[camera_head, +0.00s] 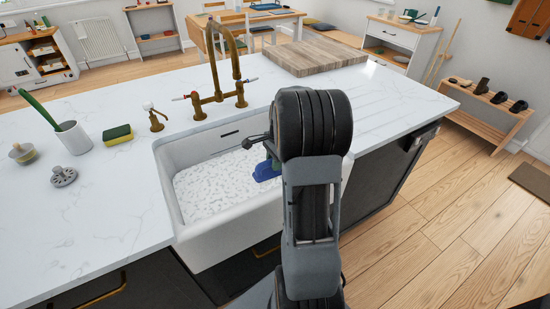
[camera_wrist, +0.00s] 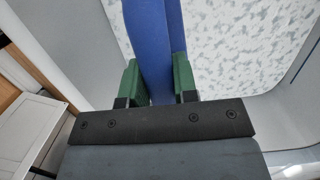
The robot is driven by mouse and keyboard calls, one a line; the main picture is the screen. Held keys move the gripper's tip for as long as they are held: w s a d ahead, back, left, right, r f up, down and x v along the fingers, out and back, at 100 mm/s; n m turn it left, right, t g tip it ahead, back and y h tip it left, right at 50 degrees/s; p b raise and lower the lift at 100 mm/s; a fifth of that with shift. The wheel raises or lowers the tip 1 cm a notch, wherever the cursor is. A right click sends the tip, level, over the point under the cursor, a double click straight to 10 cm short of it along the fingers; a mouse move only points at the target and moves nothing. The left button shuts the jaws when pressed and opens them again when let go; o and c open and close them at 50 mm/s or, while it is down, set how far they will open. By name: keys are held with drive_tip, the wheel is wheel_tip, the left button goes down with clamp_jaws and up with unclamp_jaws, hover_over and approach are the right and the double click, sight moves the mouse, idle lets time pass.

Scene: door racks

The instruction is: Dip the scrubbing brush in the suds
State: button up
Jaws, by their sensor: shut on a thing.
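My gripper (camera_wrist: 158,85) is shut on the blue scrubbing brush (camera_wrist: 148,40), with one green fingertip on each side of it. In the head view the blue brush (camera_head: 265,172) shows beside my arm, over the right part of the white sink (camera_head: 215,240). My arm hides most of the gripper there. The suds (camera_head: 215,190) are a white, grey-flecked layer inside the sink. They also fill the upper right of the wrist view (camera_wrist: 245,45), beyond the brush. The far end of the brush is out of the wrist view, so I cannot tell whether it touches the suds.
A brass tap (camera_head: 220,75) stands behind the sink. On the counter to the left are a sponge (camera_head: 118,135), a white cup (camera_head: 73,138) with a green-handled tool, and a grey drain piece (camera_head: 64,176). A wooden board (camera_head: 315,53) lies at the back right.

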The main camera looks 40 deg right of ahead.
drive_tip(key=shift+f+b, duration=2.7)
drive_tip(key=shift+f, duration=2.15)
wheel_tip(320, 180, up, 26)
drive_tip(key=p, duration=2.1)
